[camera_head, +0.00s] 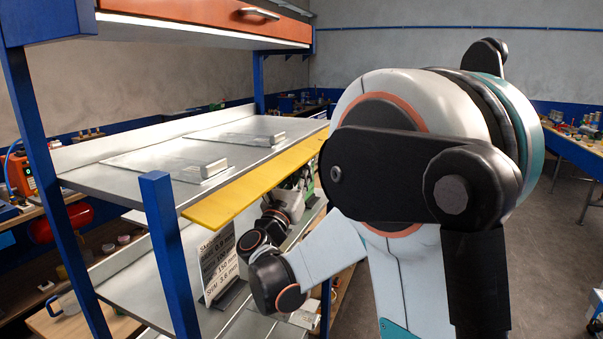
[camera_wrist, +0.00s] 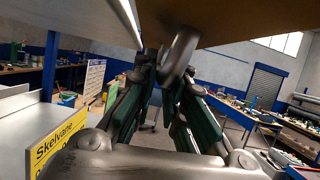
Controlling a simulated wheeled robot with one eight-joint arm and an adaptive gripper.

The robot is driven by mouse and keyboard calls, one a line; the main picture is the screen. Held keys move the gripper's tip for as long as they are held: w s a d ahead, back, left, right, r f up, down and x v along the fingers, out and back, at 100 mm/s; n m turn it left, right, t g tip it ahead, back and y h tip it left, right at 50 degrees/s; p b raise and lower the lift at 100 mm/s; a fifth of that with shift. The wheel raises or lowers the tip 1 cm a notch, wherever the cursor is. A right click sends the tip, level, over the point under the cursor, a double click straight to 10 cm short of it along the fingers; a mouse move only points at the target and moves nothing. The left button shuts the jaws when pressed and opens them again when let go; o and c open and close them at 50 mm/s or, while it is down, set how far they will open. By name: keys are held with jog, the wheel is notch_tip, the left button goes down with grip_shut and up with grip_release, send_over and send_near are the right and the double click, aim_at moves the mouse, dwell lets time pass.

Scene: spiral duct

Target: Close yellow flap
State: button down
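The yellow flap (camera_head: 255,185) is a long, flat board along the shelf's front edge. In the head view it sticks out about level with the shelf top. In the wrist view a brownish surface (camera_wrist: 235,22), apparently its shaded underside, fills the top. A grey rounded piece like a handle (camera_wrist: 181,52) hangs there, close to my fingertips. My gripper (camera_wrist: 163,78) is below the flap, its green-padded fingers pointing up and a gap between them. I cannot tell whether they touch the grey piece. In the head view the gripper (camera_head: 303,182) is partly hidden behind the flap and my arm.
The metal shelf (camera_head: 120,150) stands on blue posts (camera_head: 168,255), one close to the flap's near end. An orange drawer (camera_head: 215,14) is above. Workbenches (camera_head: 575,145) stand at the right beyond open floor.

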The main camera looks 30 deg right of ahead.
aim_at(313, 155)
jog(key=shift+s+n, duration=0.1)
jog(key=shift+n, duration=0.2)
jog(key=r+n+t+y+p, duration=0.1)
jog(key=n+y, duration=0.1)
jog(key=n, duration=0.2)
jog(key=s+d+r+n+t+y+p, duration=0.1)
jog(key=r+n+y, duration=0.1)
jog(key=n, duration=0.3)
jog(key=s+d+r+n+t+y+p, duration=0.1)
jog(key=r+n, duration=0.1)
jog(key=n, duration=0.2)
jog(key=shift+s+y, duration=0.1)
jog(key=shift+y, duration=0.3)
jog(key=r+n+p, duration=0.1)
jog(key=n, duration=0.1)
jog(key=r+n+y+p, duration=0.1)
jog(key=n, duration=0.1)
jog(key=r+n+y+p, duration=0.1)
jog(key=n+p, duration=0.1)
jog(key=shift+a+g, duration=0.25)
jog(key=shift+g, duration=0.15)
jog(key=n, duration=0.1)
jog(key=r+n+p, duration=0.1)
jog(key=shift+w+a+r+n+g+y+p, duration=0.2)
jog(key=shift+w+n+g+y+p, duration=0.1)
jog(key=shift+n+g+y, duration=0.1)
jog(key=shift+w+a+r+n+g+p, duration=0.2)
jog(key=shift+w+r+n+g+p, duration=0.15)
jog(key=shift+n, duration=0.45)
